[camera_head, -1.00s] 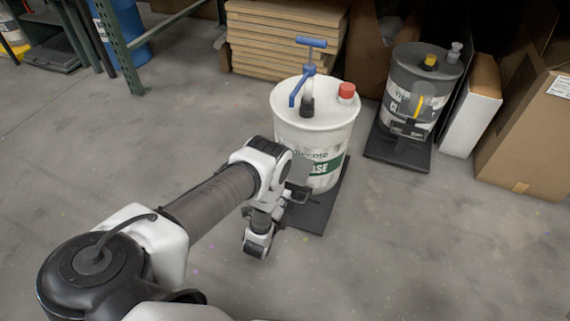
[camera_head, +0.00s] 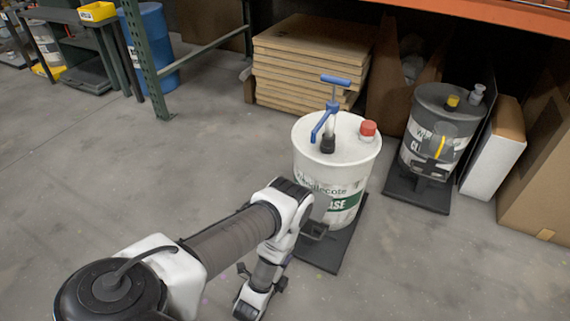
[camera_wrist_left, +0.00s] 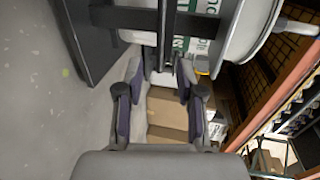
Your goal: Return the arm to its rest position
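My left arm comes in from the left in the head view. Its wrist hangs low in front of a white drum. In the left wrist view my left gripper (camera_wrist_left: 160,74) has its two fingers apart, with nothing held between them. The white drum (camera_head: 313,172) has a blue hand pump (camera_head: 331,105) and a red cap (camera_head: 367,129) on top and a green label band. It stands on a dark base plate (camera_head: 322,262). A dark bracket (camera_head: 314,230) shows at its front, and in the wrist view (camera_wrist_left: 168,22) beyond the fingers. My right gripper is out of view.
A dark grey drum (camera_head: 421,102) stands at the right beside a white-sided box (camera_head: 491,158) and a large cardboard box (camera_head: 545,190). Stacked boards (camera_head: 295,75) lie behind the white drum. A green rack post (camera_head: 146,62) stands further left. The left floor is clear.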

